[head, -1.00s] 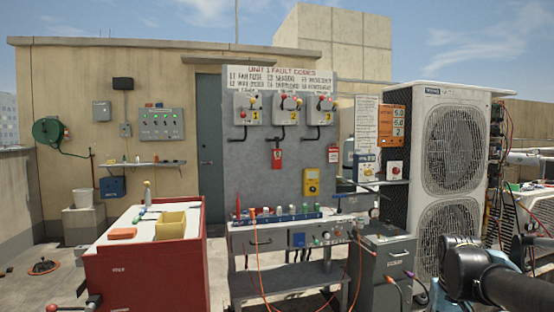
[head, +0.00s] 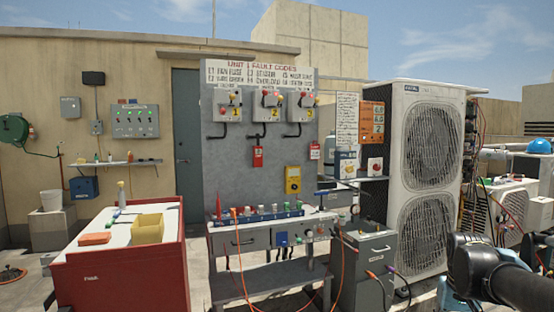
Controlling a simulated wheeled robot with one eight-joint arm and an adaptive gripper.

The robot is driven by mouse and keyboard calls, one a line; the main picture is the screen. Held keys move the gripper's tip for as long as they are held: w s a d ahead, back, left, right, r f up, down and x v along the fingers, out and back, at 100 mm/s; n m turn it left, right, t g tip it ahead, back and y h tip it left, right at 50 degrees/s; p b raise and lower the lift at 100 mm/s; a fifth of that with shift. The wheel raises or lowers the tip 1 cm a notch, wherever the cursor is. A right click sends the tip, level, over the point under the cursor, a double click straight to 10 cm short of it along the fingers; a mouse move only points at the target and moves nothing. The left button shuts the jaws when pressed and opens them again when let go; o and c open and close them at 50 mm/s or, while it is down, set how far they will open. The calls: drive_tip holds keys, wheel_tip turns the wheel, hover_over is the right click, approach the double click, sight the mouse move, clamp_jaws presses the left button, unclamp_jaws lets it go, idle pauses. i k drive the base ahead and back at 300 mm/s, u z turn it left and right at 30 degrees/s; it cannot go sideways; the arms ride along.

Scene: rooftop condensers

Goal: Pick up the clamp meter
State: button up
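I cannot pick out a clamp meter for certain. A yellow meter-like device (head: 292,180) hangs upright low on the right of the grey fault-code panel, above the bench; it is too small to tell whether it has a clamp jaw. My dark arm shows at the lower right, well apart from it. My gripper is not in view.
A grey cabinet (head: 370,250) and a tall condenser (head: 400,180) stand right. Floor shows between cart and bench.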

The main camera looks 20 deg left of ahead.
sight(257, 150)
drive_tip(key=z, duration=2.2)
drive_tip(key=k, duration=1.65)
drive_tip(key=u, duration=1.95)
drive_tip(key=i, duration=0.6)
